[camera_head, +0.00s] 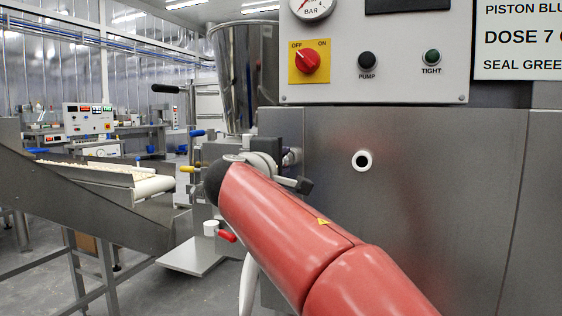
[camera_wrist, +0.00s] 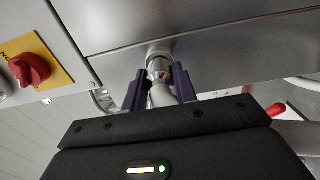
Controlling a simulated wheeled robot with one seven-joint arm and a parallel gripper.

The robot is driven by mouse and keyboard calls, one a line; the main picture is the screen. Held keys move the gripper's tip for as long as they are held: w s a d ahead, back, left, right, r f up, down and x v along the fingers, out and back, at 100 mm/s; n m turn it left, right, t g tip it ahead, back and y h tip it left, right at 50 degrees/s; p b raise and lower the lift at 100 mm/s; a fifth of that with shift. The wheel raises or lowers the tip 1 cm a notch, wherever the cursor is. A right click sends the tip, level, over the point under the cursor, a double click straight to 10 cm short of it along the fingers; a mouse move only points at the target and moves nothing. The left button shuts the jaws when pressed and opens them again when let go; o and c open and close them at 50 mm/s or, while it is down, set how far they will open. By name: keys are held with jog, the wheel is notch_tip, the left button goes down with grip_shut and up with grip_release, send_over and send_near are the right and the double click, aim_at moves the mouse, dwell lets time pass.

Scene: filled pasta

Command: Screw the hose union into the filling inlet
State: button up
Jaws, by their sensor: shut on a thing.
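In the wrist view my gripper (camera_wrist: 159,80) has its two dark fingers closed around the pale hose union (camera_wrist: 160,95). The union's metal end meets a round collar, the filling inlet (camera_wrist: 158,50), on the steel face. I cannot tell how deep the thread sits. A pale hose (camera_head: 247,287) hangs below the arm there.
A control box carries a red switch (camera_head: 307,61) pointing to OFF, a dark PUMP button (camera_head: 367,60) and a dark green TIGHT lamp (camera_head: 432,57). A white-ringed port (camera_head: 362,160) is in the steel panel. A steel hopper (camera_head: 245,75) and a conveyor (camera_head: 110,185) stand left.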

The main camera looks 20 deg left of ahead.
dwell(0.7)
jog(key=o, duration=1.3)
jog(key=s+b, duration=0.1)
jog(key=s, duration=0.1)
jog(key=s+b, duration=0.1)
jog(key=s, duration=0.1)
jog(key=s+b, duration=0.1)
jog(key=s, duration=0.2)
jog(key=shift+a, duration=0.3)
dwell(0.3)
